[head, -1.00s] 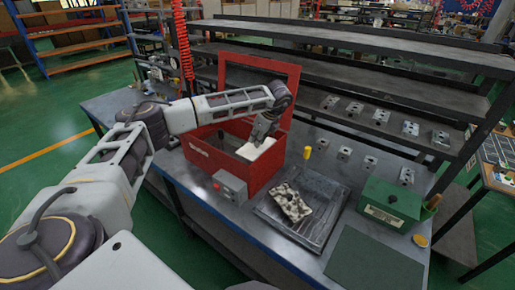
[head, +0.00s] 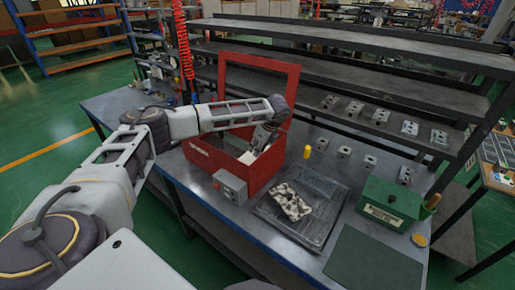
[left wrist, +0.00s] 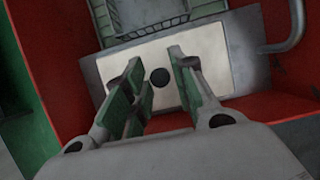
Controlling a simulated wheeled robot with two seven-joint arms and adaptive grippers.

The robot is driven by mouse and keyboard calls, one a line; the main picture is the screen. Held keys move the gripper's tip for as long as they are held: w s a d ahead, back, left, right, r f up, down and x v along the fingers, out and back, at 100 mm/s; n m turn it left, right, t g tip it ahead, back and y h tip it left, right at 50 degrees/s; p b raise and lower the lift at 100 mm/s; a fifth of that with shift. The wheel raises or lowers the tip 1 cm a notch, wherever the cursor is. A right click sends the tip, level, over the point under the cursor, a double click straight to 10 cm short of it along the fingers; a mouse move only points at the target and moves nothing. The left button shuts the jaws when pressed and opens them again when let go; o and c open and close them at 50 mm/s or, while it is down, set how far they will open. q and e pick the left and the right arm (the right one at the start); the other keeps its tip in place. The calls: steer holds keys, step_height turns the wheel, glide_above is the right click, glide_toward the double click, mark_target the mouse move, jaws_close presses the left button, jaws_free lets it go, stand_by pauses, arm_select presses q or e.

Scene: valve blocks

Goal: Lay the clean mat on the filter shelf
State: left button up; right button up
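A cream, flat rectangular mat (left wrist: 112,70) with a dark round spot lies on a grey metal shelf (left wrist: 244,58) inside the open red box (head: 262,178). In the head view only part of the mat (head: 247,157) shows above the box's front wall. My left gripper (left wrist: 160,78) is over the mat with its two green-padded fingers apart and nothing visible between them. In the head view my left gripper (head: 261,139) reaches down into the box; its fingertips are hidden there. I cannot tell whether the fingertips touch the mat. My right gripper is not in view.
A wire basket (left wrist: 150,14) and a bent pipe (left wrist: 290,28) sit close to the mat inside the box. A mottled mat (head: 291,202) lies on a dark tray (head: 322,228). A green box (head: 388,204) and several metal blocks stand farther right on the bench.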

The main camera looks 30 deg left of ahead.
arm_select(q)
steer(key=shift+o, duration=0.7)
steer(key=shift+r, duration=0.15)
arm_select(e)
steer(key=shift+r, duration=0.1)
arm_select(q)
steer(key=b+v, duration=0.1)
steer(key=v, duration=1.1)
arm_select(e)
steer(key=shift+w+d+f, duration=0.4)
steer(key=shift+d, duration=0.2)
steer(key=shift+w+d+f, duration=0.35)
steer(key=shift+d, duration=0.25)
